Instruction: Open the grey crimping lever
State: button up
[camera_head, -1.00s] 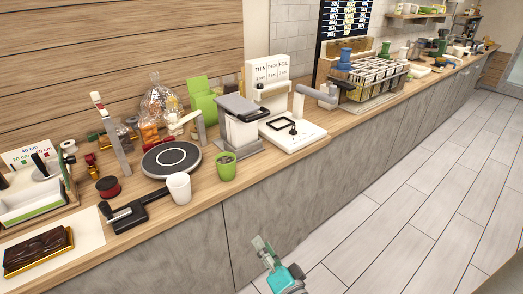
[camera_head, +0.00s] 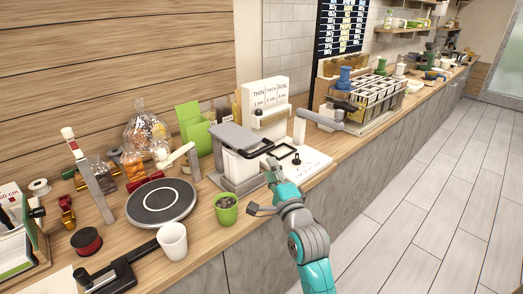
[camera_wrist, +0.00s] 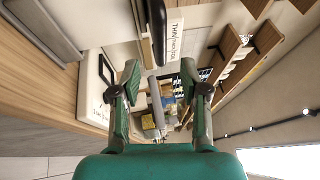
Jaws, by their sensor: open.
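A white box-shaped device (camera_head: 240,166) stands on the counter with a flat grey lever (camera_head: 232,137) lying across its top. A black loop handle (camera_head: 262,150) sticks out from the lever's right front end. My gripper (camera_head: 273,168) is just beside this handle, over the counter's front edge. In the wrist view my gripper (camera_wrist: 160,80) is open, with nothing between its fingertips. A dark bar (camera_wrist: 156,30), which looks like the handle, shows at the top middle beyond the fingers. I cannot tell whether a finger touches it.
A white sealer (camera_head: 312,163) with a THIN/THICK/FOIL sign (camera_head: 268,100) stands right of the device; its grey arm (camera_head: 322,120) reaches right. A green pot (camera_head: 227,210), a white cup (camera_head: 172,240) and a round black turntable (camera_head: 160,202) stand to the left. The floor is clear.

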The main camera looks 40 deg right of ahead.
aim_at(261, 151)
jog(key=x, duration=0.9)
jog(key=shift+a, duration=0.1)
grip_shut()
